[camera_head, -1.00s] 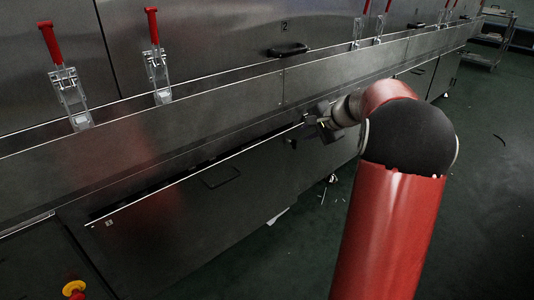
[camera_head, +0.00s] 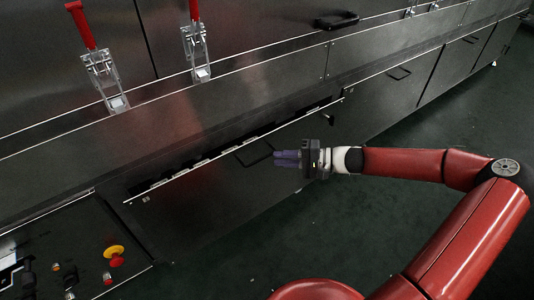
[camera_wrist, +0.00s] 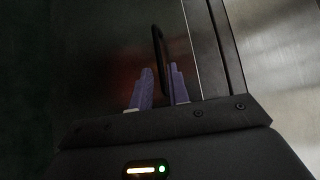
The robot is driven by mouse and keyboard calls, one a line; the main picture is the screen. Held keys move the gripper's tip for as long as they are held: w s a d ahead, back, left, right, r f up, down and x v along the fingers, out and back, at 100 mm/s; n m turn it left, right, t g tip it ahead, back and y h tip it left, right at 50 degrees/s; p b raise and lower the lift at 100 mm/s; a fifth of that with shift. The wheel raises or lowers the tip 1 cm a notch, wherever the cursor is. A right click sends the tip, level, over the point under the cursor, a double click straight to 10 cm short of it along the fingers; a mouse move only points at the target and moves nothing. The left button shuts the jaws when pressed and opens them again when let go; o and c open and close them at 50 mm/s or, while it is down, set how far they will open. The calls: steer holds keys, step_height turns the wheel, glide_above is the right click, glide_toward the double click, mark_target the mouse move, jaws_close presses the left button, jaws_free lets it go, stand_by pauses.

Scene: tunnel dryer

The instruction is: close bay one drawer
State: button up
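The drawer (camera_head: 210,205) has a dark metal front with a black bar handle (camera_head: 253,152). It stands out a little from the dryer, and a dark gap shows along its top edge. My gripper (camera_head: 276,158) is just right of the handle in the head view, pointing left towards it. In the wrist view the two purple fingers (camera_wrist: 160,85) are apart with nothing held. The handle (camera_wrist: 157,45) shows just ahead of them, roughly in line with the space between them. I cannot tell whether the fingers touch it.
A control panel with a yellow and red emergency button (camera_head: 114,254) is at the lower left. Red-handled toggle clamps (camera_head: 196,45) stand on the ledge above. Another closed front with a handle (camera_head: 399,73) is to the right. The dark green floor (camera_head: 235,270) in front is clear.

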mark_target(262, 158)
steer(key=x, duration=0.6)
steer(key=shift+w+a+f, duration=0.1)
steer(key=shift+a, duration=0.1)
jaws_close()
